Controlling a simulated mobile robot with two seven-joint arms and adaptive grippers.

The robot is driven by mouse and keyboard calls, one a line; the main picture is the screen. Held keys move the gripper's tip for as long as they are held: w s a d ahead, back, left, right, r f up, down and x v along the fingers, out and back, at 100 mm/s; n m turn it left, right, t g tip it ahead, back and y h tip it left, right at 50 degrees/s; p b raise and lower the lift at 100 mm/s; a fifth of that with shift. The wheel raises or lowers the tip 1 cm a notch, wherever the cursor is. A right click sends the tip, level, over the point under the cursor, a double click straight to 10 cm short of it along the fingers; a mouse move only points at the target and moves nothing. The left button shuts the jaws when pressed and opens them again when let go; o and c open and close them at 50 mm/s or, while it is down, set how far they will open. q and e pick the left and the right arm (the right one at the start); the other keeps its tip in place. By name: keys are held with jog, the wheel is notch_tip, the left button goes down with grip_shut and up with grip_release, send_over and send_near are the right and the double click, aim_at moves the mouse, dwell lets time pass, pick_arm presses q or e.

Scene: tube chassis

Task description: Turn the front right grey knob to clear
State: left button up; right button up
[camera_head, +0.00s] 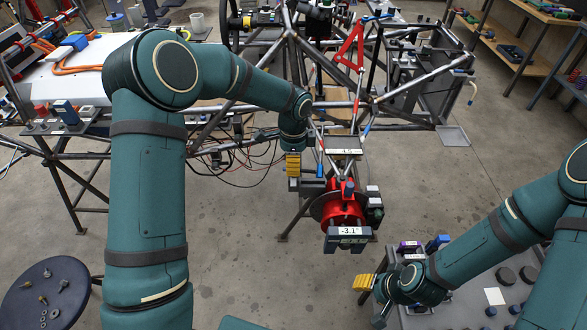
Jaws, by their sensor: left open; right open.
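A camber gauge-like unit with a display (350,231) reading about -3.1 is mounted at the front of the red hub (338,208) on the tube chassis (345,102). Small parts flank the hub, including a dark block at its right (375,212); I cannot make out clearly which part is the grey knob. My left gripper (293,176) hangs just above and left of the hub, its yellow fingers pointing down, open and apart from the unit. My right gripper (362,283) is below and right of the display, over the left edge of the grey bench, open and empty.
The grey bench (450,305) at lower right carries dark round pieces (505,276), a white card (494,296) and small blue and purple blocks. A round dark stool (45,295) with small parts stands at lower left. The floor between is clear.

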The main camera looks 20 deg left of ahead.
pick_arm(q)
notch_tip(320, 180, up, 8)
jog(key=shift+f, duration=0.1)
dwell(0.6)
